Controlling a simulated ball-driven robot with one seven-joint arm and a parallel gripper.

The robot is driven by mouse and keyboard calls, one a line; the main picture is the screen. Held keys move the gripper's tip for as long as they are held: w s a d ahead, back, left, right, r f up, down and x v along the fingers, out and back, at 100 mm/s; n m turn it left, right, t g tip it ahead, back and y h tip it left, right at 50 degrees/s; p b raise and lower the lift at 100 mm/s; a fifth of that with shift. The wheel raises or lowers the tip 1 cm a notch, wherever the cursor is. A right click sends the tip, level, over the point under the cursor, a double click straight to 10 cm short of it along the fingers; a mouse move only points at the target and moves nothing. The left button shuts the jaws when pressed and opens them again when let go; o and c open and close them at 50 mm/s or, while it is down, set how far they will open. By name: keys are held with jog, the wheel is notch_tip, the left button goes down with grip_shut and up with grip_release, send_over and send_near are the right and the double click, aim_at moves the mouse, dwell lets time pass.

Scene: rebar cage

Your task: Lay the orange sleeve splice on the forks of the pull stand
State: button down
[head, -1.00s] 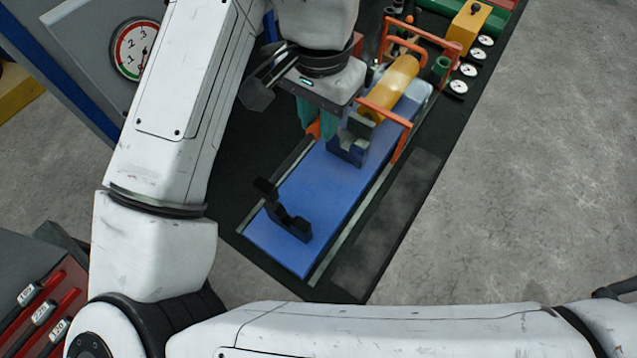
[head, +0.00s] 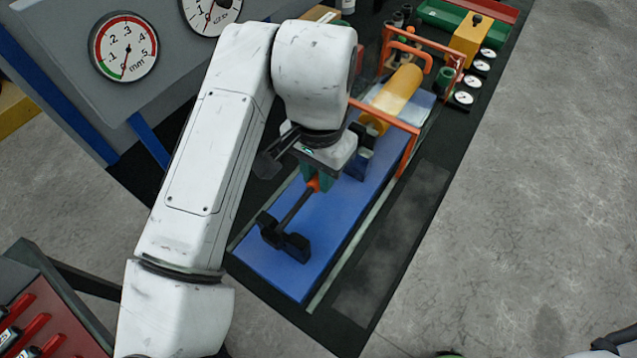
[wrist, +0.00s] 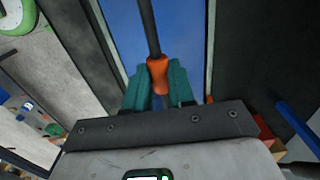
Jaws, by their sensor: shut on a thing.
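The sleeve splice is an orange sleeve (head: 315,184) with a dark bar (head: 294,209) running out of it. My gripper (head: 314,179) is shut on the sleeve, over the pull stand's blue bed (head: 335,215). The bar's lower end overlaps the near black fork (head: 287,241); I cannot tell whether it rests there. In the wrist view the orange sleeve (wrist: 157,75) sits between my teal fingertips (wrist: 157,85), with the bar (wrist: 149,28) pointing up the picture.
An orange guard frame (head: 407,148) and a yellow cylinder (head: 397,92) stand behind the far fork. Small round gauges (head: 464,98) line the right side. A grey panel with a large dial (head: 124,47) stands at the upper left. The bed right of the bar is clear.

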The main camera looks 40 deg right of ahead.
jog(key=shift+f, duration=1.95)
jog(key=shift+f, duration=0.2)
jog(key=c, duration=1)
grip_release()
jog(key=shift+o, duration=0.2)
notch_tip(320, 180, up, 12)
jog(key=shift+r, duration=0.2)
